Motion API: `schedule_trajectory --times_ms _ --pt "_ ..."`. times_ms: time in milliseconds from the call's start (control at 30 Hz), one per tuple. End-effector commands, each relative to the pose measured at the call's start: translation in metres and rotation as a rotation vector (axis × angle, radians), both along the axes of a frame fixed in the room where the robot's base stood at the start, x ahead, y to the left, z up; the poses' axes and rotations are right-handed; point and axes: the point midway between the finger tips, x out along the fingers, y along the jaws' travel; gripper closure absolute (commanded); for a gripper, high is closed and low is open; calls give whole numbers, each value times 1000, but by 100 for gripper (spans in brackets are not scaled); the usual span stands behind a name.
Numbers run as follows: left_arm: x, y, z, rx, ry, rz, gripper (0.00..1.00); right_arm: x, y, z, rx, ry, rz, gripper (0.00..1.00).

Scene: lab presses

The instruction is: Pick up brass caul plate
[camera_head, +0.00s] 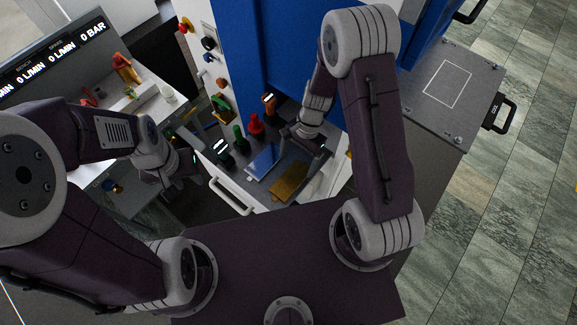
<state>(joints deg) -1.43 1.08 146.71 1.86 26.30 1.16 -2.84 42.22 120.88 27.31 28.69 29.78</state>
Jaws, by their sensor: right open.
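The brass caul plate (289,183) is a flat gold-coloured plate lying in an open white-edged drawer, near its front right. My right gripper (308,146) is open, pointing down above the drawer, just behind the brass plate and apart from it as far as I can see. My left gripper (188,168) is left of the drawer, away from the plate; its fingers are too small and dark to read.
A blue plate (262,161) lies left of the brass one. Green, red and orange-topped tools, including a red one (256,125), stand behind. The drawer handle (231,196) juts out at front left. A grey platform (450,85) is at right.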

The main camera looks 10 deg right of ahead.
Motion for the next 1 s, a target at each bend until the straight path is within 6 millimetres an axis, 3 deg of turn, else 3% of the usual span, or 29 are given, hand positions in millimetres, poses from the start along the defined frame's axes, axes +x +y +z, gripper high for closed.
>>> schedule_trajectory --times_ms 200,433,633,900,933,1000 --pt "0 0 2 0 0 0 64 -7 7 -32 -1 4 2 11" --pt "0 0 4 0 -1 0 64 -9 10 -45 -1 4 4 11" --pt "0 0 3 0 -1 0 64 -14 19 -81 -1 3 4 11" --pt "0 0 3 0 -1 0 64 -15 20 -87 -2 -1 5 11" --pt "0 0 3 0 -1 0 64 -15 20 -86 -2 -1 5 14" --pt "0 0 3 0 -1 0 64 -15 20 -86 -2 -1 4 33"
